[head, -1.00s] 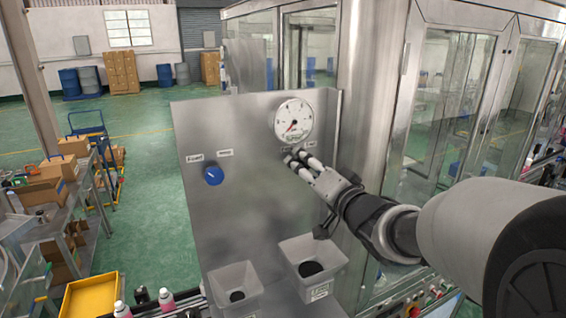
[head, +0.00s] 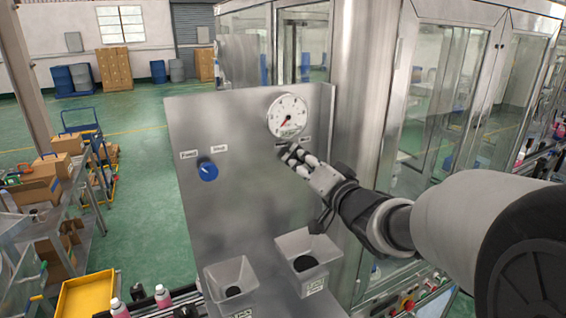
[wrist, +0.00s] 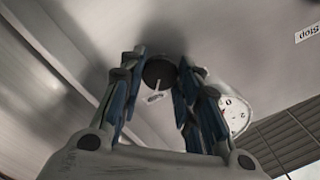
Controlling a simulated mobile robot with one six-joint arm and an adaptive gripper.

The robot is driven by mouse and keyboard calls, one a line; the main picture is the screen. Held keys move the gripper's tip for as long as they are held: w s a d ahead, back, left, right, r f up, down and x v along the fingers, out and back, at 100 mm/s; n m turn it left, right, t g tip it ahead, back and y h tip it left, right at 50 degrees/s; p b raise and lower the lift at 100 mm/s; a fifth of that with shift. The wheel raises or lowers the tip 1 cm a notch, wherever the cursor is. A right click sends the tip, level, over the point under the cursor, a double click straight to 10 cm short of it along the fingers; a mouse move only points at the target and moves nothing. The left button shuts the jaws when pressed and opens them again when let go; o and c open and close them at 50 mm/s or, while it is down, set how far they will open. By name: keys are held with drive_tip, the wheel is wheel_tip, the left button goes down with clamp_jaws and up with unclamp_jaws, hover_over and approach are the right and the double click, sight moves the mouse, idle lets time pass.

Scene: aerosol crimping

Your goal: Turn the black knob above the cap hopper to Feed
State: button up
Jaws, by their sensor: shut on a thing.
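The black knob (wrist: 160,72) sits on the steel panel (head: 240,215), below the round gauge (head: 288,116). In the wrist view it lies between the two fingers of my gripper (wrist: 160,88), which is shut on it. In the head view my gripper (head: 289,157) reaches the panel from the right and its fingers hide most of the knob. A small label (wrist: 155,98) shows by the knob in the wrist view, too blurred to read. The knob's pointer direction cannot be made out. Two hoppers stand below, the right one (head: 306,262) under my gripper.
A blue knob (head: 208,171) with two labels above it is on the panel's left. The left hopper (head: 231,286) stands beside the right one. A glass-doored machine (head: 440,100) stands to the right. A yellow bin (head: 87,294) and pink bottles are at lower left.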

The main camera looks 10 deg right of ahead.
drive_tip(key=shift+n, duration=0.3)
drive_tip(key=n+b, duration=0.3)
drive_tip(key=n, duration=0.1)
drive_tip(key=shift+f, duration=0.1)
drive_tip(key=n+b, duration=0.2)
drive_tip(key=n, duration=0.2)
drive_tip(key=shift+n+b, duration=0.3)
drive_tip(key=shift+n, duration=0.1)
drive_tip(key=n+b, duration=0.2)
drive_tip(key=n, duration=0.2)
drive_tip(key=shift+n, duration=0.3)
drive_tip(key=shift+n+b, duration=1.25)
drive_tip(key=shift+n, duration=0.65)
drive_tip(key=o, duration=1.1)
drive_tip(key=shift+c, duration=0.2)
